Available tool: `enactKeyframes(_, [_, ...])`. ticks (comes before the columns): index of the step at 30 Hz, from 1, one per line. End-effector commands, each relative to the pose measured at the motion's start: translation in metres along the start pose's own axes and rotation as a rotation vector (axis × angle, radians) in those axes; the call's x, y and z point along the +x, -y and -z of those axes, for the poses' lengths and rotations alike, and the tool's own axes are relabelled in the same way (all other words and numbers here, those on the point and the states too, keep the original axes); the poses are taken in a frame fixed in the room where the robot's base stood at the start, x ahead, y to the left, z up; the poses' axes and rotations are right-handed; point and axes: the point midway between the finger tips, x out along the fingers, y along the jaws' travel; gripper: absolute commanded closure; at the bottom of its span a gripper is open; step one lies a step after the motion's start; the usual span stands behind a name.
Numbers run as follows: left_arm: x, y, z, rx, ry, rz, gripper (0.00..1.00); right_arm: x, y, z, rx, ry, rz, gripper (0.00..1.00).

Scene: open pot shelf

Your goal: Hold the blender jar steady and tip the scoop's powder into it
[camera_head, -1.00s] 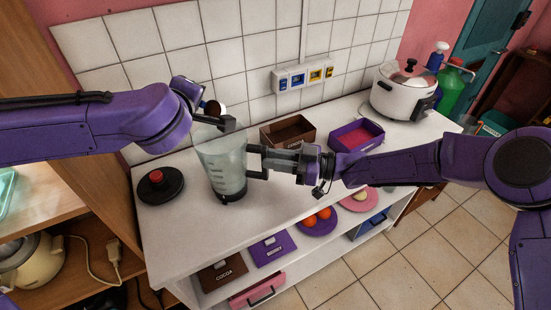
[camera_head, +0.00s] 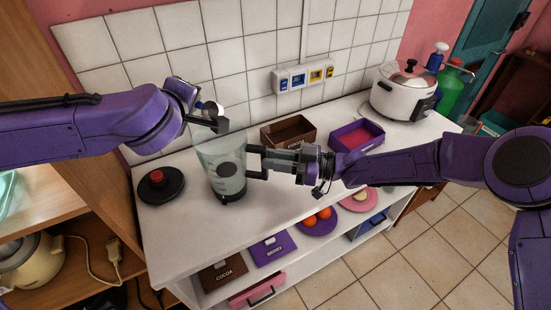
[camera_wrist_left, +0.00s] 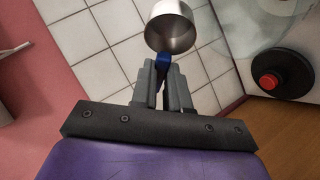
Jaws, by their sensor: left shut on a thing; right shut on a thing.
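The clear blender jar (camera_head: 213,181) stands upright on the white counter. My right gripper (camera_head: 262,161) is shut on the jar's handle, at the jar's right side. My left gripper (camera_head: 216,122) is above the jar's rim, shut on the scoop's blue handle, as the left wrist view shows (camera_wrist_left: 163,72). The steel scoop (camera_wrist_left: 172,28) has its open bowl facing that camera, and its visible inside looks bare grey.
A black lid with a red knob (camera_head: 160,186) lies left of the jar. A brown box (camera_head: 289,132), a purple box (camera_head: 357,137) and a white cooker (camera_head: 404,92) stand to the right. The tiled wall is close behind; the front counter is clear.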

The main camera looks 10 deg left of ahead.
Motion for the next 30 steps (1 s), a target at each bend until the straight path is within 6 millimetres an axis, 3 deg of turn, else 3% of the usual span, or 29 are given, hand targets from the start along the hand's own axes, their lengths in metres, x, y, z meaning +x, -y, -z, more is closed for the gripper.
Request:
enactKeyframes(15, [-0.009,-0.019,0.007,0.337,0.193,0.743,1.00,0.000,0.000,0.000,0.000,-0.001,0.001,1.00])
enactKeyframes(24, [-0.012,-0.020,0.009,0.386,0.226,0.843,1.00,0.000,0.000,0.000,0.000,0.000,0.000,1.00])
enactKeyframes(25, [-0.012,-0.020,0.009,0.386,0.225,0.842,1.00,0.000,0.000,0.000,0.000,0.000,0.000,0.74])
enactKeyframes(27, [-0.012,-0.020,0.010,0.386,0.225,0.842,1.00,0.000,0.000,0.000,0.000,0.000,0.000,0.51])
enactKeyframes(30, [-0.012,-0.020,0.010,0.386,0.225,0.841,1.00,0.000,0.000,0.000,0.000,0.000,0.000,0.47])
